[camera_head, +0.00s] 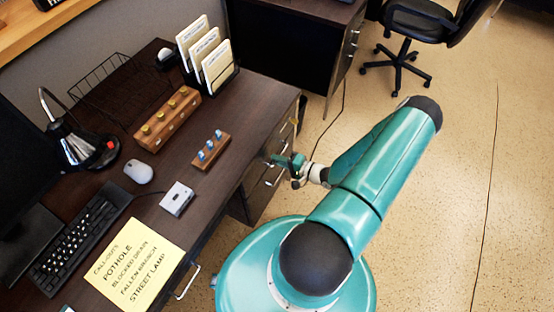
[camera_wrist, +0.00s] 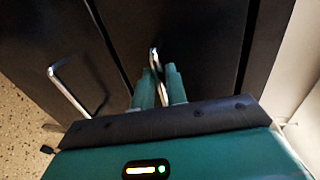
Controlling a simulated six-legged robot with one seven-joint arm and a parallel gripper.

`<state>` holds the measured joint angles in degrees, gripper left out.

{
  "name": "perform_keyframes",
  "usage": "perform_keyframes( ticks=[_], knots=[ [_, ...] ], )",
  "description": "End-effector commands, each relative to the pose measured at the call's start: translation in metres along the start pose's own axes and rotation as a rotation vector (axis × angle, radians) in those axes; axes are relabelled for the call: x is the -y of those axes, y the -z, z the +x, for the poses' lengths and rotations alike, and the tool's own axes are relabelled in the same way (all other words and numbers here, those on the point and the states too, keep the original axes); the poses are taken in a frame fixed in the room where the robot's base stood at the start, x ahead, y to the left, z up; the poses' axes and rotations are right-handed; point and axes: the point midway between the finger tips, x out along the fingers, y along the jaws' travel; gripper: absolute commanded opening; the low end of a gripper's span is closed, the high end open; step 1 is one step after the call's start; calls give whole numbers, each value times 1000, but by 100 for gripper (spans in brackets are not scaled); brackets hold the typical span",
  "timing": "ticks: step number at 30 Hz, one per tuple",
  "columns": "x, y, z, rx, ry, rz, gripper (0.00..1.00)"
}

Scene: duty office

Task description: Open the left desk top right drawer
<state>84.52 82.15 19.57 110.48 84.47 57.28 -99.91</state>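The left desk (camera_head: 232,118) is dark wood, with a drawer stack at its right end facing me. My gripper (camera_head: 283,161) is at the upper part of this stack, at handle height. In the wrist view, the two green fingers of my gripper (camera_wrist: 160,84) stand close together on either side of a silver drawer handle (camera_wrist: 154,57). They look shut on the bar, though the contact is partly hidden. The drawer front (camera_wrist: 190,35) around it looks flush with its neighbours. A second drawer handle (camera_wrist: 68,93) shows to the left, free of the fingers.
The desktop holds a wooden block with yellow knobs (camera_head: 167,119), a smaller block with blue pegs (camera_head: 211,151), a file rack (camera_head: 212,68), a mouse (camera_head: 138,171) and a yellow sign (camera_head: 132,265). An office chair (camera_head: 402,55) stands at the back. The floor (camera_head: 455,190) on the right is clear.

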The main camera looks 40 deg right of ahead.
Motion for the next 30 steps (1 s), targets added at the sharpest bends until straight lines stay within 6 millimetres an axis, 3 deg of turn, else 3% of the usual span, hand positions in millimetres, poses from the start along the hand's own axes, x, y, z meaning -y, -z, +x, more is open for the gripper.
perform_keyframes(
  ticks=[11,13,20,26,30],
  knots=[
    [0,0,8,0,0,1,14],
    [0,0,8,0,0,1,0],
    [0,0,7,0,0,1,0],
    [-2,0,-1,-1,-1,0,0],
    [-5,0,-18,-2,-1,0,0]
  ],
)
